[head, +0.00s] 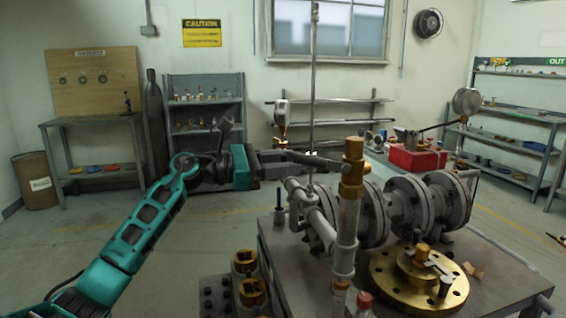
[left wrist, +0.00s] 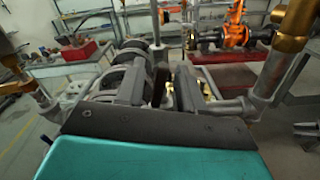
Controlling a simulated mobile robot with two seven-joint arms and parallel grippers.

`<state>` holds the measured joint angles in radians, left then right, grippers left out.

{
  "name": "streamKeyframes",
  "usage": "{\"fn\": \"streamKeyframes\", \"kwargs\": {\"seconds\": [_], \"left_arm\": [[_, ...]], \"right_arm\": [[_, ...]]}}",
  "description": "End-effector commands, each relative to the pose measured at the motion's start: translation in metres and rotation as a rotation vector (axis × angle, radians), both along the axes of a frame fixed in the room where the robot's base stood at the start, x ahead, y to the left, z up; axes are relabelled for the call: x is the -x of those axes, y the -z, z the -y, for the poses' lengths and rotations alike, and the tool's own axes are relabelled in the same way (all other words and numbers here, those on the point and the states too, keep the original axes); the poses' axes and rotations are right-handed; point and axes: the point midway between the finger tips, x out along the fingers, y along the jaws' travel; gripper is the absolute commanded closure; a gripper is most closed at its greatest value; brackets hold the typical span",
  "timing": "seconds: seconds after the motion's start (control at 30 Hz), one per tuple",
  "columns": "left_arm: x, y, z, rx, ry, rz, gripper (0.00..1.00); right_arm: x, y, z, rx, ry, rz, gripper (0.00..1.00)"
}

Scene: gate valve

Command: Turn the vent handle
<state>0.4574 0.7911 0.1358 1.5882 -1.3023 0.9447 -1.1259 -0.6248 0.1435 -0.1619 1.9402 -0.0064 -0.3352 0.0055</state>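A dark lever (head: 318,159), which looks like the vent handle, reaches left from the brass valve (head: 352,165) on top of an upright grey pipe (head: 346,225). My left gripper (head: 298,160) is level with the lever at its left end, its fingers pointing right. In the left wrist view the two fingers (left wrist: 157,85) are apart, with a dark strip in the gap. I cannot tell whether that strip is the lever or whether the fingers touch it. The brass valve shows at the upper right there (left wrist: 297,22). My right gripper is not in view.
Large grey flanges (head: 375,213) and a brass flange (head: 382,277) sit on the metal bench (head: 494,275). A thin vertical rod (head: 313,80) rises behind the lever. Brass fittings (head: 250,292) stand at the front left. The floor left of the bench is open.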

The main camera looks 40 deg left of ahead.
Motion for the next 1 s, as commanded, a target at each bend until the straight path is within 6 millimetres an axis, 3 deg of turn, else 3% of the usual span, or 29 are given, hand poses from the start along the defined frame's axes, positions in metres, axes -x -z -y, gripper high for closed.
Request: {"fn": "streamKeyframes", "kwargs": {"seconds": [0.43, 1.0], "left_arm": [[0.0004, 0.0, -0.0002, 0.0, 0.0, 0.0, 1.0], [-0.0002, 0.0001, -0.0012, 0.145, 0.0, -0.125, 1.0]], "right_arm": [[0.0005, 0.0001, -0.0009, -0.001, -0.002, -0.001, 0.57], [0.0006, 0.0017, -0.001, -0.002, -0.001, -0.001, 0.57]]}}
